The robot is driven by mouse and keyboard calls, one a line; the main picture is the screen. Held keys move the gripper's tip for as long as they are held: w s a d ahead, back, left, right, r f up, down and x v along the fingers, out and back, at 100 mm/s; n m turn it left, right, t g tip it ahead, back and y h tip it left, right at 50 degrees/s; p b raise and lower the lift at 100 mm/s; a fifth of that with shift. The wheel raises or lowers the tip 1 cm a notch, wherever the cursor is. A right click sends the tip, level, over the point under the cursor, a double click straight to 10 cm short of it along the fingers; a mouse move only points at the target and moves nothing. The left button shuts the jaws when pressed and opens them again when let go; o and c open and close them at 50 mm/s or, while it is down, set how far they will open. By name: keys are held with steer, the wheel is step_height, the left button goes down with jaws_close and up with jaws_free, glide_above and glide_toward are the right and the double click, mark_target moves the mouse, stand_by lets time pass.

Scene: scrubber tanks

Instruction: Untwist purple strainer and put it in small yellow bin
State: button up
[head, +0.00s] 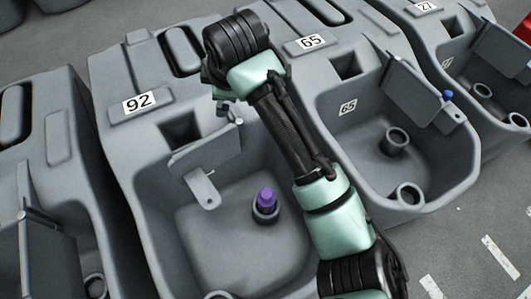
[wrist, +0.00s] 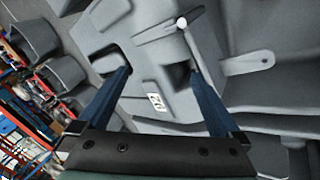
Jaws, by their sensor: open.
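The purple strainer (head: 266,199) stands upright in a round grey socket (head: 265,214) on the basin floor of the tank labelled 92 (head: 140,101). It does not show in the wrist view. My gripper (wrist: 160,72) is open, with two blue fingers apart and nothing between them. It points at the grey tank body near a label, away from the strainer. No small yellow bin is visible in either view.
The tank labelled 65 (head: 311,41) stands to the right, with a small blue knob (head: 448,95) by its raised flap. A grey flap (head: 205,150) rises at the back of the 92 basin. Racks (wrist: 28,105) show at left in the wrist view. Floor is open at lower right.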

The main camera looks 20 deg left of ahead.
steer(key=s+d+f+n+g+h+b, duration=0.15)
steer(key=d+f+b, duration=0.3)
steer(key=f, duration=0.85)
steer(key=g+h+b, duration=0.3)
steer(key=g+b, duration=0.1)
steer(key=b, duration=0.1)
glide_toward(265, 199)
steer(key=shift+w+a+f+n+t, duration=0.2)
steer(key=shift+w+f+n, duration=0.25)
steer(key=shift+w+f, duration=0.3)
step_height(265, 199, down, 13)
steer(key=b, duration=0.9)
steer(key=shift+s+r+b, duration=0.1)
steer(key=shift+b, duration=0.3)
steer(key=shift+c, duration=0.3)
steer(key=c, duration=1.5)
steer(key=shift+s+r+n+p, duration=0.1)
steer(key=shift+n+p, duration=0.8)
steer(key=shift+n, duration=0.7)
